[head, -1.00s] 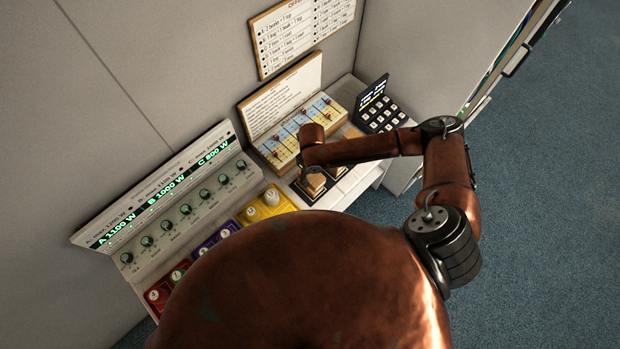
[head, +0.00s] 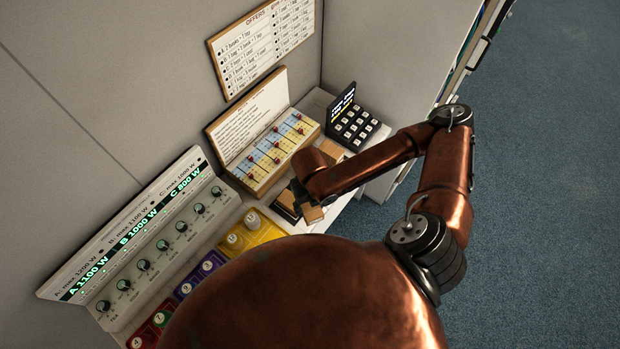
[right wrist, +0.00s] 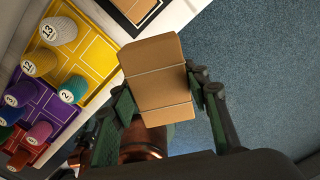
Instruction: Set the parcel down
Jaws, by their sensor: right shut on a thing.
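My right gripper (head: 304,198) is shut on a brown cardboard parcel (head: 313,214) with a pale band across it. In the right wrist view the parcel (right wrist: 156,72) sits between the two dark green fingers of the gripper (right wrist: 160,92). There it overlaps the counter's edge and the blue carpet; its height above the counter is hard to judge. A dark-framed pad (head: 285,205) lies beside the gripper in the head view, partly hidden by my arm. My left gripper is not in view.
Yellow (head: 262,232), purple (head: 203,275) and red (head: 143,335) trays with numbered pegs line the counter. A slider board (head: 270,155), a keypad (head: 355,125) and a knob panel (head: 165,245) stand behind. Another brown block (right wrist: 136,6) lies in a dark frame. Open carpet (head: 530,200) is at right.

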